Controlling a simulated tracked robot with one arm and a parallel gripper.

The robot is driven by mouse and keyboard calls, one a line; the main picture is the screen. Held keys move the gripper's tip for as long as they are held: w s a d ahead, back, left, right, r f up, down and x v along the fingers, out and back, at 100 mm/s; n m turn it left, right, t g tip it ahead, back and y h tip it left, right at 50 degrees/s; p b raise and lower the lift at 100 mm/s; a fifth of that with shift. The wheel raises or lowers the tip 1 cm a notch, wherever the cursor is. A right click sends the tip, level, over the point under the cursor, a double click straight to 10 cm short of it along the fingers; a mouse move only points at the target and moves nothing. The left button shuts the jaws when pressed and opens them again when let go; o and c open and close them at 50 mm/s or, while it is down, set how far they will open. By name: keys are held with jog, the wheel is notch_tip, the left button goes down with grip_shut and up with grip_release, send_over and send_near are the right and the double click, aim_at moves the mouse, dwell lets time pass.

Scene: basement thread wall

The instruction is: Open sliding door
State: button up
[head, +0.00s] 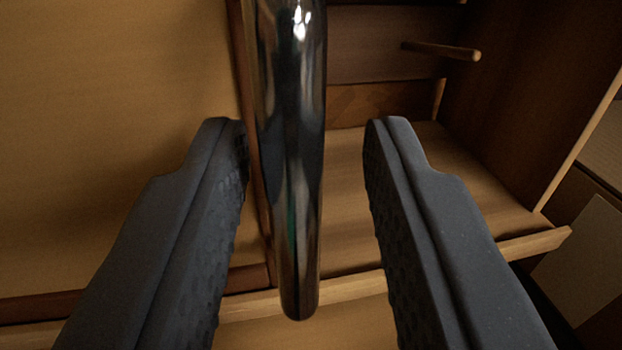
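A shiny dark metal bar handle (291,150) runs from the top edge down to a rounded end near the lower middle. The sliding door (110,110) is a light wooden panel filling the left side, with a darker edge strip behind the handle. My gripper (306,135) is open, with one black padded finger on each side of the handle. The left finger is close to the handle; whether it touches cannot be told. A clear gap shows between the handle and the right finger.
Right of the door edge is an open wooden compartment (345,205) with a dark side wall (530,80). A wooden peg (440,49) sticks out from its back. A light wooden ledge (350,287) runs along the bottom. Other panels show at the far right.

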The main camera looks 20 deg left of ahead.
jog(key=v, duration=1.2)
jog(key=shift+s+b, duration=0.4)
jog(key=shift+d+f, duration=0.1)
